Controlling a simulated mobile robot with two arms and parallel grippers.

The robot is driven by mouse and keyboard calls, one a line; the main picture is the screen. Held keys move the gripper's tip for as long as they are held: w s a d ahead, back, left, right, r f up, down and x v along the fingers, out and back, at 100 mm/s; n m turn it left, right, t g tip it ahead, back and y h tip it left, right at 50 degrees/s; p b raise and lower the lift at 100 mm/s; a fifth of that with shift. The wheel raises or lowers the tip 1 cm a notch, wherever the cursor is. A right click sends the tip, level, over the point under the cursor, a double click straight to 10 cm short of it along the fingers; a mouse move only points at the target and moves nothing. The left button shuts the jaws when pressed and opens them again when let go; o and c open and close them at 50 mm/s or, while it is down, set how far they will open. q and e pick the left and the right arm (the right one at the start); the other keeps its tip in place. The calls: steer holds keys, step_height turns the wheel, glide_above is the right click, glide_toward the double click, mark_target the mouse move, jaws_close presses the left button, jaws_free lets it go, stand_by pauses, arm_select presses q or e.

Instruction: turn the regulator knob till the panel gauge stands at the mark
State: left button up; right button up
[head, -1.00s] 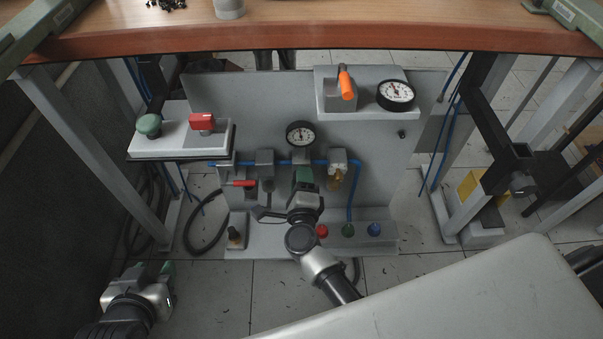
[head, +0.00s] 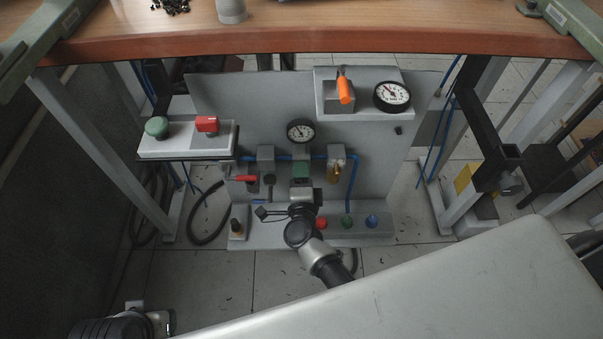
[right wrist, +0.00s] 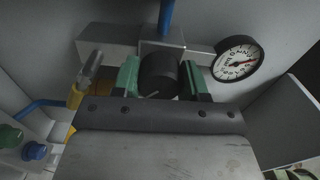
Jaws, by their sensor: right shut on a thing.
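My right gripper (head: 301,176) is at the regulator under the small round gauge on the grey panel. In the right wrist view its green fingers (right wrist: 160,80) stand on both sides of the black regulator knob (right wrist: 158,70) and are shut on it. The hand hides the knob in the head view. The small panel gauge (head: 300,132) has a white dial and black rim; its needle is too small to read against a mark. A gauge dial (right wrist: 237,58) with a red patch shows in the right wrist view. My left gripper (head: 160,322) is partly cut off at the bottom left.
A larger gauge (head: 392,96) and an orange lever (head: 345,88) are on the upper right box. Coloured buttons (head: 347,222) line the base. The wooden table (head: 330,30) overhangs the panel.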

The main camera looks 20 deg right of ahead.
steer(key=o, duration=0.9)
steer(key=shift+o, duration=0.2)
steer(key=shift+s, duration=0.1)
steer(key=p+v, duration=0.1)
steer(key=v, duration=0.9)
steer(key=shift+s+a, duration=0.15)
steer(key=shift+s, duration=0.2)
